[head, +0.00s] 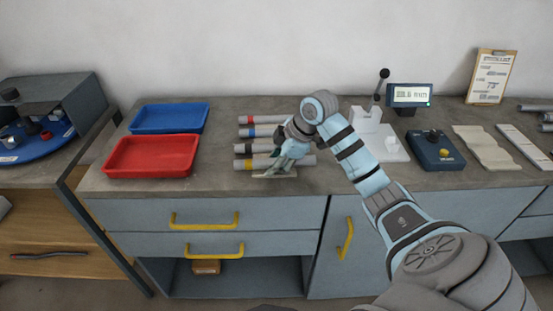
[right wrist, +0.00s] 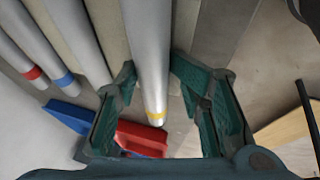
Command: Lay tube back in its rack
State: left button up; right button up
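The tube with a yellow band (head: 302,161) lies level at the front of a row of grey tubes, at or just above the pale rack (head: 272,175). My right gripper (head: 284,160) comes down over its middle. I cannot tell whether the tube touches the rack. Tubes with red (head: 258,119), blue (head: 248,132) and black (head: 246,148) bands lie behind it. My left gripper is not in view.
A red tray (head: 152,171) and a blue tray (head: 170,131) stand left of the tubes. A white lever press (head: 385,145), a display (head: 410,96) and a blue control box (head: 436,155) stand to the right. The bench front (head: 215,185) before the rack is clear.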

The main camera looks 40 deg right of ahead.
jog(key=shift+o, duration=0.6)
jog(key=shift+w+d+f, duration=0.15)
jog(key=shift+d, duration=0.05)
jog(key=shift+d, duration=0.1)
jog(key=shift+d+r, duration=0.1)
jog(key=shift+r, duration=0.4)
jog(key=a+v, duration=0.1)
jog(key=v, duration=0.6)
jog(key=shift+s+d, duration=0.25)
jog(key=shift+d, duration=0.1)
